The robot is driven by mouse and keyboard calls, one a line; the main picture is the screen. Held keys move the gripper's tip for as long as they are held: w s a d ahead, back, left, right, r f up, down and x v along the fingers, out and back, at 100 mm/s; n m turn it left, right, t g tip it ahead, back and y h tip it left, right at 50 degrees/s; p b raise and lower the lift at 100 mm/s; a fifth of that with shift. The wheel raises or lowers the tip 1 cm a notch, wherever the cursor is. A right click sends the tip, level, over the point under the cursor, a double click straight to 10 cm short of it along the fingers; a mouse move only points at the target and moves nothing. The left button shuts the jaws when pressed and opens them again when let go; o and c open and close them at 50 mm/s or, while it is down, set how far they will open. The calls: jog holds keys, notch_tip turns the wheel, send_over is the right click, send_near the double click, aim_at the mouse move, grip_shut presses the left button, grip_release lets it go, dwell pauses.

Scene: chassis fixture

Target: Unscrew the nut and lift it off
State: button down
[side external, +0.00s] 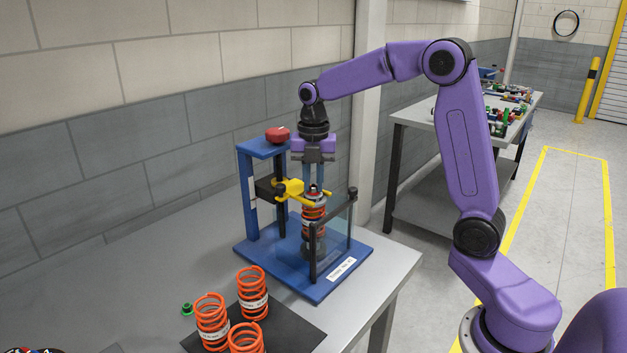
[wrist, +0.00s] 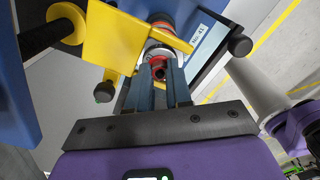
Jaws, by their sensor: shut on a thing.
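A shock absorber with an orange coil spring (side external: 314,213) stands upright in the blue fixture (side external: 262,258). My gripper (side external: 314,184) points straight down over its top, with its fingers shut on the small nut there. The nut is mostly hidden by the fingers, and I cannot make out its shape or thread. In the wrist view the fingertips (wrist: 161,66) meet at a small dark and red piece at the top of the shock. The yellow clamp (side external: 290,188) reaches around the upper part of the spring.
A clear guard with black posts (side external: 333,235) stands in front of the shock. A red part (side external: 277,134) sits on the fixture's blue top. Several loose orange springs (side external: 252,290) stand on a dark mat (side external: 290,332). A small green nut (side external: 187,309) lies on the table to their left.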

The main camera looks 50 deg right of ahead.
jog(key=n, duration=0.7)
jog(key=shift+n, duration=0.4)
jog(key=c, duration=1)
grip_release()
jog(key=shift+o, duration=0.2)
jog(key=shift+r, duration=0.1)
jog(key=shift+r, duration=1.2)
